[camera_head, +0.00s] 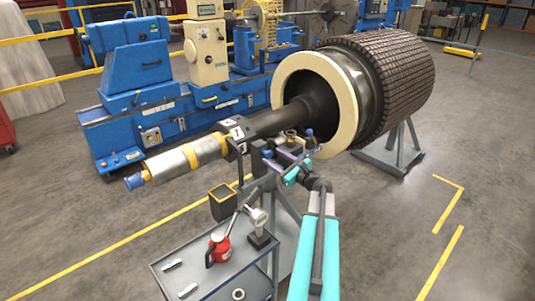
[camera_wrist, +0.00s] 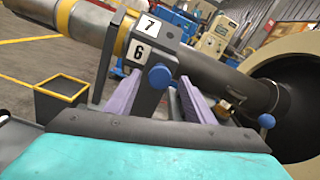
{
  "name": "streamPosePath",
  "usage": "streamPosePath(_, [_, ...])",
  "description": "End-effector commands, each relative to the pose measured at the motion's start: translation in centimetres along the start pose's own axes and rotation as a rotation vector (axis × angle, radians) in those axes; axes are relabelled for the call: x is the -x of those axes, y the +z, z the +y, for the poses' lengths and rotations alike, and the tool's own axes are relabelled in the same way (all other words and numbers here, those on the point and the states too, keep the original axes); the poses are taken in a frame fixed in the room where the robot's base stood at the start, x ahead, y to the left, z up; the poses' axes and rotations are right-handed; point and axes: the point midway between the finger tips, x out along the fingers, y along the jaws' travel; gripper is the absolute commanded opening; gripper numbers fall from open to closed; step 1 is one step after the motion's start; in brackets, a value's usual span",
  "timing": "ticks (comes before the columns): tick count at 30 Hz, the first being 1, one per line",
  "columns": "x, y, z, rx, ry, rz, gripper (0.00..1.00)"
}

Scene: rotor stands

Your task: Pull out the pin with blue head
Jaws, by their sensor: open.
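A pin with a round blue head (camera_wrist: 160,77) sits at the side of the dark stand block (camera_wrist: 150,52) marked 7 and 6. In the wrist view the head shows between the two purple fingers of my gripper (camera_wrist: 162,84), which are open with a gap on each side. I cannot tell how deep the head sits between them. A second blue head (camera_wrist: 267,121) shows at the right, by the brass-coloured fitting (camera_wrist: 232,107). In the head view my gripper (camera_head: 279,156) is beside the stand block (camera_head: 238,137), next to a blue head (camera_head: 267,153).
The rotor shaft (camera_head: 272,121) lies across the stand and runs into the large cream ring (camera_head: 340,85). A yellow-rimmed black box (camera_head: 222,203) is attached below the shaft. Floor at right is clear.

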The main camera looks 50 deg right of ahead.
Motion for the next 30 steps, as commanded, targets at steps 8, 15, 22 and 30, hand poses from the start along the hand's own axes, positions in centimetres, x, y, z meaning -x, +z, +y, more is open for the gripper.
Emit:
streamPosePath(8, [-3.1,0.1,-0.1,-0.001,0.001,0.0,0.49])
streamPosePath(15, [-3.9,-0.1,-0.1,0.0,-0.002,0.001,0.49])
streamPosePath(22, [-3.9,-0.1,-0.1,0.0,-0.002,0.001,0.49])
streamPosePath(30, [-3.9,-0.1,-0.1,0.0,-0.002,0.001,0.08])
